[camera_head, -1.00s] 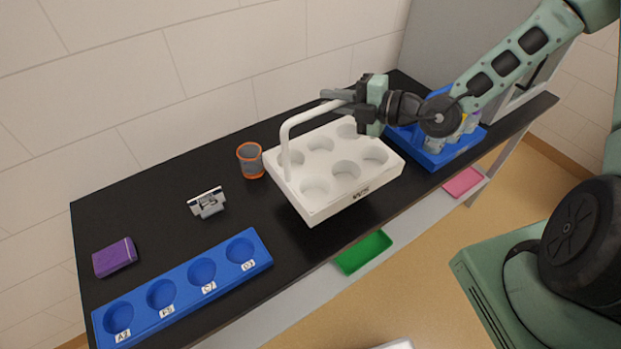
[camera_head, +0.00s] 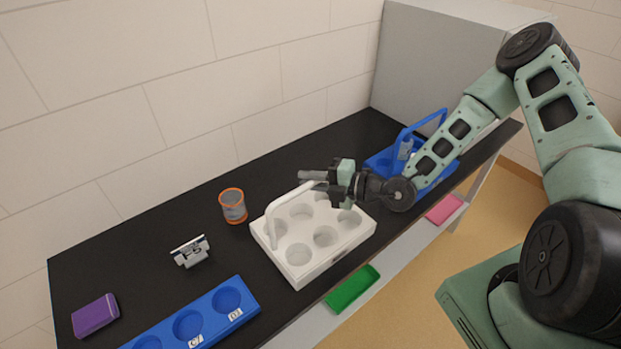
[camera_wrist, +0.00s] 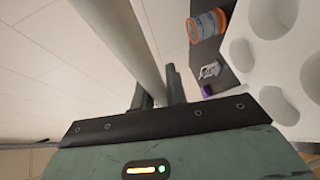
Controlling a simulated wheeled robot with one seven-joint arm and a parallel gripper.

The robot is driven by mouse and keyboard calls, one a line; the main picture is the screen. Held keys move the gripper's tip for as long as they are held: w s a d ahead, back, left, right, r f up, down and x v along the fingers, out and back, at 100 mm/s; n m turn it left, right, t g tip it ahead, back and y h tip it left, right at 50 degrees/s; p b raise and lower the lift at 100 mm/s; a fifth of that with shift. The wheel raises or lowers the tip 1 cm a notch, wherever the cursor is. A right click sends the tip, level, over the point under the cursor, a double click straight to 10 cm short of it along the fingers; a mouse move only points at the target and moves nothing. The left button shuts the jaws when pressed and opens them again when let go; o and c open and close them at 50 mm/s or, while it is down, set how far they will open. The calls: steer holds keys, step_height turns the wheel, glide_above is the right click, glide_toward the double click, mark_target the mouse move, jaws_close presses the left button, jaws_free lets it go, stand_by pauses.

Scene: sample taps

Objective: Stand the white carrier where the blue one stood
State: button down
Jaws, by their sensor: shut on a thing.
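The white carrier (camera_head: 335,258) is a six-well block with an arched handle (camera_head: 272,222), and its wells look empty. My gripper (camera_head: 318,180) is shut on the handle's top bar. The carrier hangs level or rests at the middle of the black bench near its front edge; I cannot tell whether its base touches. In the wrist view the handle bar (camera_wrist: 125,45) runs between my fingers, with the carrier body (camera_wrist: 275,65) at the right. The blue carrier (camera_head: 436,120) stands at the bench's far right, partly hidden behind my arm, with items in it.
An orange-rimmed cup (camera_head: 233,207) stands close left of the white carrier. A small metal holder (camera_head: 190,251), a purple box (camera_head: 95,316) and a blue labelled rack (camera_head: 212,322) are farther left. Green (camera_head: 352,289) and pink (camera_head: 444,209) trays lie below the front edge.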

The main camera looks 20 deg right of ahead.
steer(key=c, duration=1.4)
jaws_free()
steer(key=shift+f, duration=0.1)
